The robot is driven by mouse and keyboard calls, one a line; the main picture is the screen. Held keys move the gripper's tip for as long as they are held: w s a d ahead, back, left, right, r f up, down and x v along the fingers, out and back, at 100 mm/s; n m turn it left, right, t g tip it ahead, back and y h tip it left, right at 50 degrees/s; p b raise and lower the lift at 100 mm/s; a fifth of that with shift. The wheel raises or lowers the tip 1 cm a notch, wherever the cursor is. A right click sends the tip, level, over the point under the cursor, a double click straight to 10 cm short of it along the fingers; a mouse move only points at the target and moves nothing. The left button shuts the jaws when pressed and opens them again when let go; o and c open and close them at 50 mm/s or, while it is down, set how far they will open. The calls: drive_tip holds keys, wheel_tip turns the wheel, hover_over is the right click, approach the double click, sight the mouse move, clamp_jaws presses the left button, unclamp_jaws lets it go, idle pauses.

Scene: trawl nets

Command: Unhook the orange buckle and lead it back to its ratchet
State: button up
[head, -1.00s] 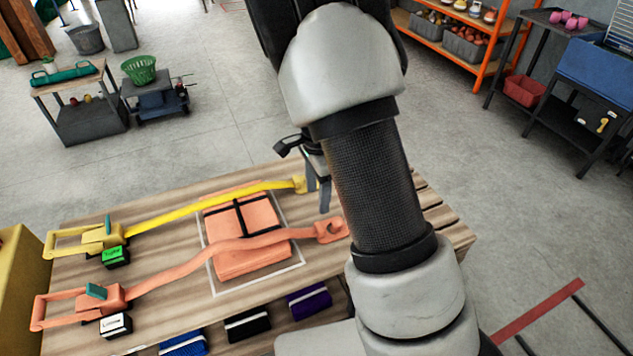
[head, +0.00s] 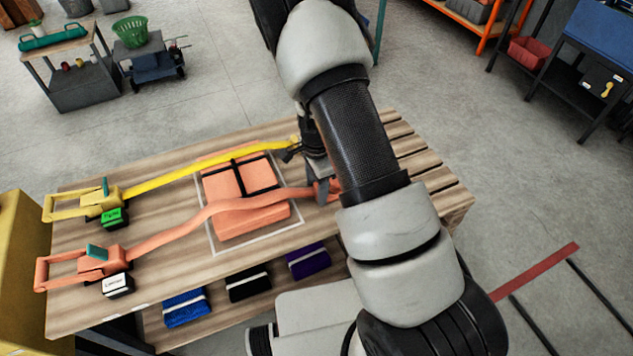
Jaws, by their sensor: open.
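The orange strap (head: 180,226) runs across the wooden table from its orange ratchet (head: 103,262) at the left, over the folded orange bundle, to the orange buckle (head: 327,190) at the right. The buckle is partly hidden by my arm and gripper. My gripper (head: 318,196) is low at the buckle, its fingers pointing down and open; I cannot tell whether they touch it. A yellow strap (head: 200,171) runs behind, from its own yellow ratchet (head: 98,203) to a yellow end (head: 294,141) beside my wrist.
The folded orange bundle (head: 243,222) with black bands lies inside a white outline. Small boxes with a green label (head: 114,217) and a white label (head: 117,285) stand by the ratchets. Rolled blue, black and purple cloths lie on a lower shelf. Slatted table at the right is clear.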

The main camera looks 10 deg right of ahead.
drive_tip(key=c, duration=1.3)
drive_tip(key=shift+o, duration=0.2)
drive_tip(key=shift+d, duration=0.1)
drive_tip(key=shift+w+d, duration=0.1)
drive_tip(key=shift+d, duration=0.25)
drive_tip(key=shift+r, duration=0.2)
drive_tip(key=shift+r+p, duration=0.3)
drive_tip(key=shift+r, duration=0.2)
drive_tip(key=shift+r, duration=0.1)
drive_tip(key=shift+r+p, duration=1.85)
drive_tip(key=shift+r, duration=0.55)
